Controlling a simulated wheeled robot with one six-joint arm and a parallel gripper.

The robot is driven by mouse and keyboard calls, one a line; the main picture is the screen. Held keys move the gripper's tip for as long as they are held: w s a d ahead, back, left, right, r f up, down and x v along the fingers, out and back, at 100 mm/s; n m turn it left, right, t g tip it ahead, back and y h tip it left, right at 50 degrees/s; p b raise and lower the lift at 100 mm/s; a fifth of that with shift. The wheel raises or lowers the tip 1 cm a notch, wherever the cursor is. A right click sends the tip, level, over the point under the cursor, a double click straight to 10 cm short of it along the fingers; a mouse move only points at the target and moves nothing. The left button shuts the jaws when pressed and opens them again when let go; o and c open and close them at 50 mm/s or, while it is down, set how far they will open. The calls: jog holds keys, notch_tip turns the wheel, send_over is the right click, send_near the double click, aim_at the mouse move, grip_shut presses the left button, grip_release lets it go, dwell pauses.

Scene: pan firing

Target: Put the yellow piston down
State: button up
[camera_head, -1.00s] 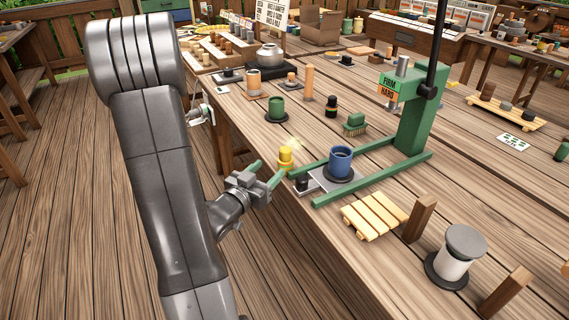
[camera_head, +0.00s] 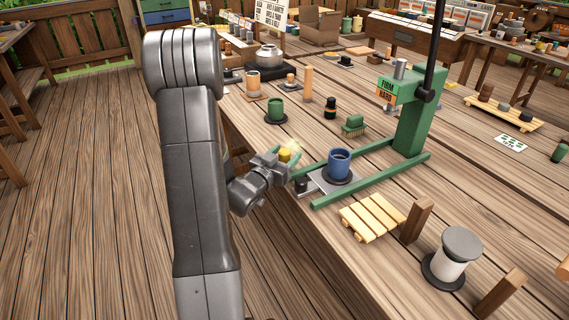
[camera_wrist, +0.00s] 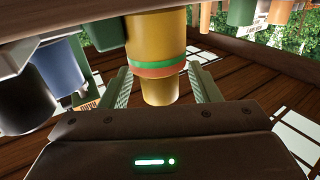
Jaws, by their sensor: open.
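The yellow piston (camera_head: 285,154) stands upright at the table's near edge, just left of the green press, partly hidden by my gripper. In the wrist view the piston (camera_wrist: 158,45) looks upside down, with a green and a red-orange band. My gripper (camera_head: 287,152) is open, its green fingers on either side of the piston. In the wrist view the fingers (camera_wrist: 160,82) flank its narrow end, with a gap visible on each side.
A slatted wooden rack (camera_head: 372,217) lies in front of the press.

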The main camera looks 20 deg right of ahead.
grip_shut()
notch_tip(320, 180, up, 10)
jog(key=shift+f+p, duration=0.15)
jog(key=shift+p, duration=0.5)
jog(key=shift+a, duration=0.1)
jog(key=w+a+f+n+t+y+p, duration=0.25)
jog(key=a+f+n+y, duration=0.2)
jog(key=a, duration=0.55)
jog(key=w+a+f+n+t+y+p, duration=0.25)
jog(key=a+f+y, duration=0.35)
jog(key=a, duration=0.4)
jog(key=w+a+f+n+t+y+p, duration=0.25)
jog(key=a+f+n+y, duration=0.2)
jog(key=a, duration=0.55)
jog(key=s+f, duration=0.5)
jog(key=f, duration=0.1)
jog(key=shift+s+a+f+b, duration=0.2)
jog(key=shift+a+f+b, duration=0.05)
jog(key=shift+b, duration=0.2)
jog(key=shift+t, duration=0.25)
